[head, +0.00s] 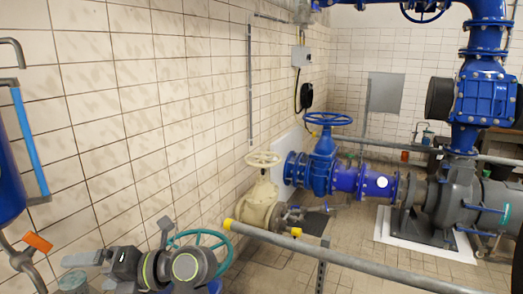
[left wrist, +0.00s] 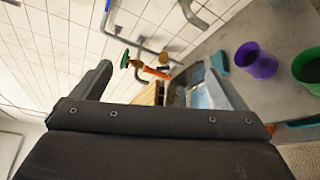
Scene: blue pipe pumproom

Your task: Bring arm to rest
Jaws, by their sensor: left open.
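My left gripper (head: 78,268) is at the lower left of the head view, in front of the tiled wall. Its grey fingers point left, and the wrist with lime rings is behind them. In the left wrist view the left gripper (left wrist: 160,70) has its two dark fingers spread apart, with nothing held between them. Beyond the fingers are wall pipes and an orange-handled tap (left wrist: 156,73). My right gripper is in neither view.
A teal handwheel (head: 205,242) is close beside my left wrist. A grey rail (head: 340,260) with a yellow end crosses the lower middle. A cream valve (head: 260,205) and blue pipework (head: 345,178) stand beyond. A purple bucket (left wrist: 252,62) and green bucket (left wrist: 308,68) show in the wrist view.

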